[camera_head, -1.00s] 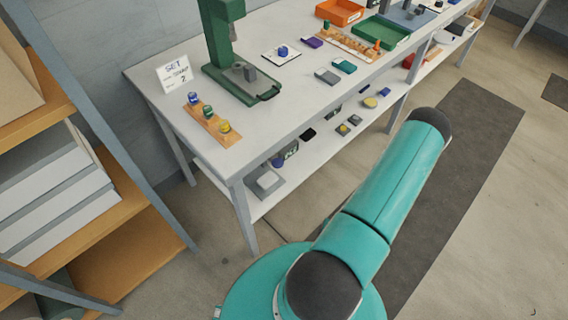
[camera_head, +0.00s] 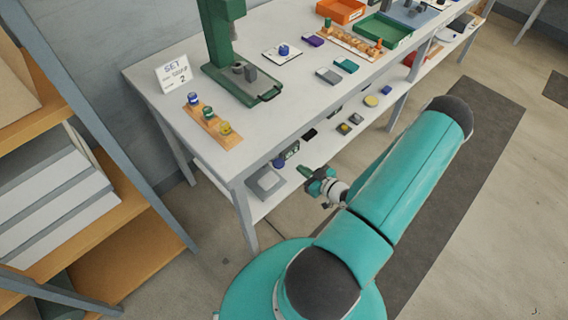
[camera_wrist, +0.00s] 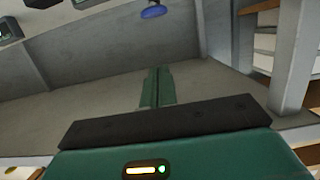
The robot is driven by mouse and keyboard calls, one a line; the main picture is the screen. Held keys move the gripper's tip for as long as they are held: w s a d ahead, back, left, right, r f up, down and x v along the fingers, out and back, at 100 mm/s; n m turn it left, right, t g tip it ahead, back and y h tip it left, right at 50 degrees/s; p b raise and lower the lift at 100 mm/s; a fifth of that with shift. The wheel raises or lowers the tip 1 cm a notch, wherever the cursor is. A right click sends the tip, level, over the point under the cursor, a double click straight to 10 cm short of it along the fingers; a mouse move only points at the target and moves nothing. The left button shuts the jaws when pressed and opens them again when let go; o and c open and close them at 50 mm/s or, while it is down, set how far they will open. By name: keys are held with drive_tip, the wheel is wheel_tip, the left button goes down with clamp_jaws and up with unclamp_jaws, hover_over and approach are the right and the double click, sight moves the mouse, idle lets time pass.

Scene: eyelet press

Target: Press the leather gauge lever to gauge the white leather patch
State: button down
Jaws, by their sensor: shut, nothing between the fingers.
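My gripper (camera_head: 307,172) shows in the head view in front of the lower shelf, below the table's front edge. In the wrist view its green fingers (camera_wrist: 157,88) are together, with nothing between them. On the lower shelf, left of the gripper, are a grey block (camera_head: 266,182), a blue knob (camera_head: 279,163) and a dark box with a greenish face (camera_head: 292,149). The blue knob appears in the wrist view (camera_wrist: 153,11), beyond and apart from the fingertips. I cannot tell which part is the gauge lever. No white leather patch can be made out for certain.
The table (camera_head: 300,103) carries a green press (camera_head: 222,40), a wooden rack of coloured pots (camera_head: 212,124) and a sign (camera_head: 174,74). A table leg (camera_head: 244,215) stands left of the gripper. A shelf unit (camera_head: 130,245) is at the far left.

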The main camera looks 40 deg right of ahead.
sight(272, 160)
idle(0.3)
drive_tip(key=w+f, duration=0.6)
drive_tip(key=w, duration=0.3)
drive_tip(key=shift+w+a+f, duration=0.15)
drive_tip(key=shift+w+a, duration=0.05)
drive_tip(key=shift+w, duration=0.15)
drive_tip(key=shift+f, duration=0.1)
